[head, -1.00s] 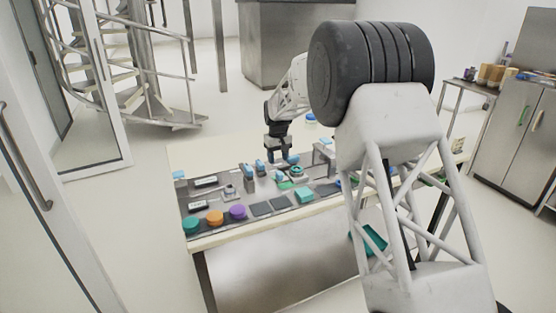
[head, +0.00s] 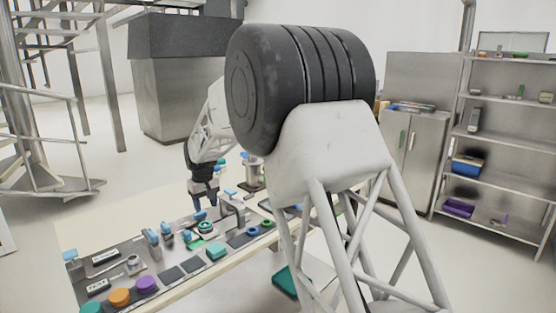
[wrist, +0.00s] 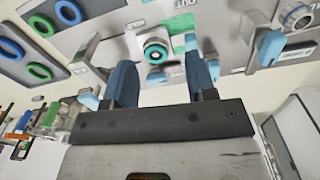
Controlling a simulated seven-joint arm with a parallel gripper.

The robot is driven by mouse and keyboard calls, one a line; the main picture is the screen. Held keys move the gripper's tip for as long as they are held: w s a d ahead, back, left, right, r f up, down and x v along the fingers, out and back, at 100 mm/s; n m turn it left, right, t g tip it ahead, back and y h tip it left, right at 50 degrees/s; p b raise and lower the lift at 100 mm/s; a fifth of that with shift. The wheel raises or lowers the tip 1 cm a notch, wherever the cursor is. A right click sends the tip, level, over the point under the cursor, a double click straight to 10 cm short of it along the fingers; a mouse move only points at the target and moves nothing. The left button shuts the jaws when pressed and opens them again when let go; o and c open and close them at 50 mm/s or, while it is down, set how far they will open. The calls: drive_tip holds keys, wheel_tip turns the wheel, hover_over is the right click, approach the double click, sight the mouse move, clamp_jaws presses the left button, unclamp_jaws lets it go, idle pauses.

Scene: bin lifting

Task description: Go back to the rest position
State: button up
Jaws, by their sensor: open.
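My gripper (head: 203,203) is over the panel on the table, near a round teal-ringed button (head: 205,226). In the wrist view my gripper (wrist: 161,72) shows two blue fingers spread apart with nothing held between them. The button (wrist: 156,52) appears between and beyond the fingertips, with a green patch beside it. I cannot tell whether the fingers touch the panel. My own white arm and dark joint hide part of the table in the head view.
The table panel carries orange (head: 120,297) and purple (head: 145,285) round pieces, blue-handled parts and dark squares. A teal bin (head: 287,282) is low beside the table. Metal shelves (head: 500,182) and a cabinet (head: 414,150) stand at the right. Stairs are at the far left.

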drive_tip(key=s+d+r+m, duration=0.1)
drive_tip(key=s+d+r, duration=0.3)
drive_tip(key=s+d, duration=0.45)
drive_tip(key=s+d+r+m+t, duration=0.15)
drive_tip(key=s+d+r, duration=0.4)
drive_tip(key=d, duration=0.55)
drive_tip(key=s+d+r+m, duration=0.2)
drive_tip(key=s+d+r, duration=0.2)
drive_tip(key=s+d, duration=0.45)
drive_tip(key=s+d+f+m, duration=0.1)
drive_tip(key=s+d, duration=0.4)
drive_tip(key=s, duration=0.5)
drive_tip(key=s+d+f+m, duration=0.1)
drive_tip(key=s+d+f, duration=0.2)
drive_tip(key=s, duration=0.7)
drive_tip(key=s+d+f+m, duration=0.1)
drive_tip(key=s+d+f, duration=0.1)
drive_tip(key=s+d, duration=0.5)
drive_tip(key=shift+s+d+t, duration=0.25)
drive_tip(key=shift+s+t, duration=0.1)
drive_tip(key=shift+s, duration=1.45)
drive_tip(key=shift+m, duration=0.25)
